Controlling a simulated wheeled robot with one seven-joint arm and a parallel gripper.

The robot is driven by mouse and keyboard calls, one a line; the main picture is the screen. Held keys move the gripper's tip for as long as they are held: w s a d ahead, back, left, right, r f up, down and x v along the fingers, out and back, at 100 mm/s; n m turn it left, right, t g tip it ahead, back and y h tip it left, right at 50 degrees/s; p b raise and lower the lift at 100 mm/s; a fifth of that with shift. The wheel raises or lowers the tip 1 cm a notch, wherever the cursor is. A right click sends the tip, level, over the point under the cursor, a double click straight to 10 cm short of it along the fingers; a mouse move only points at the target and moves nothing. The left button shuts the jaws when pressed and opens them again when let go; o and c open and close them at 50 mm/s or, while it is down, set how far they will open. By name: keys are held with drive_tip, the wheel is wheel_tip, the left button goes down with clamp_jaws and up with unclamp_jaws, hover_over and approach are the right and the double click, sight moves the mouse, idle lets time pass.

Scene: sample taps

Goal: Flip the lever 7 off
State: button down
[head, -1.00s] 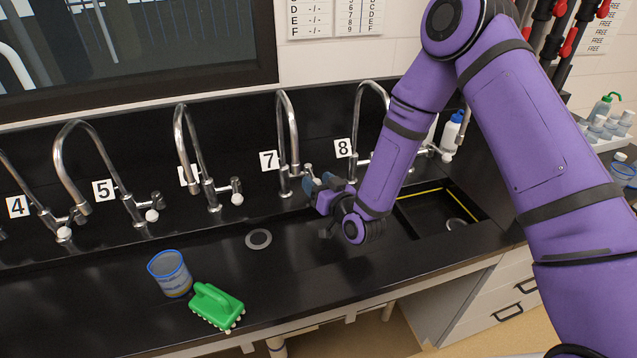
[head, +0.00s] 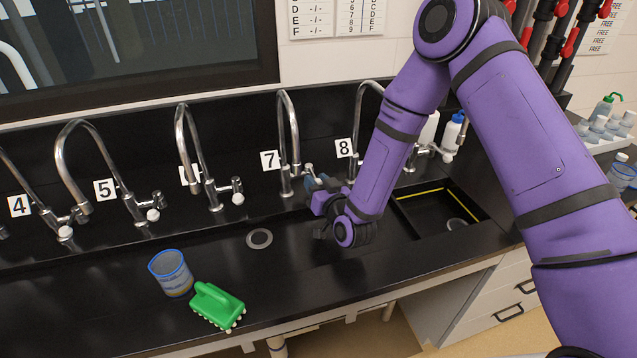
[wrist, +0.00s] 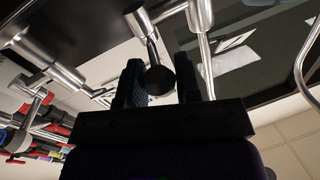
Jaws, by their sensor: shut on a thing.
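The tap labelled 7 (head: 296,150) is a tall curved chrome faucet behind the black counter, with its number card (head: 270,160) to its left. Its short lever (head: 310,169) sticks out to the right of the base, and my gripper (head: 318,186) is right at it, partly hiding it. In the wrist view, a metal stem (wrist: 152,52) ends in a dark round knob (wrist: 160,80) between the two dark fingers of my gripper (wrist: 161,84). The fingers are closed around this knob; its exact contact is in shadow.
Tap 8's card (head: 343,148) is just right, its tap partly behind my arm. Tap 5's card (head: 104,190) is to the left. A blue-rimmed beaker (head: 171,274) and a green brush (head: 216,306) stand at the front left. A sink basin (head: 430,208) lies right of my gripper.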

drive_tip(key=c, duration=0.8)
unclamp_jaws()
drive_tip(key=v, duration=0.7)
drive_tip(key=shift+s, duration=0.25)
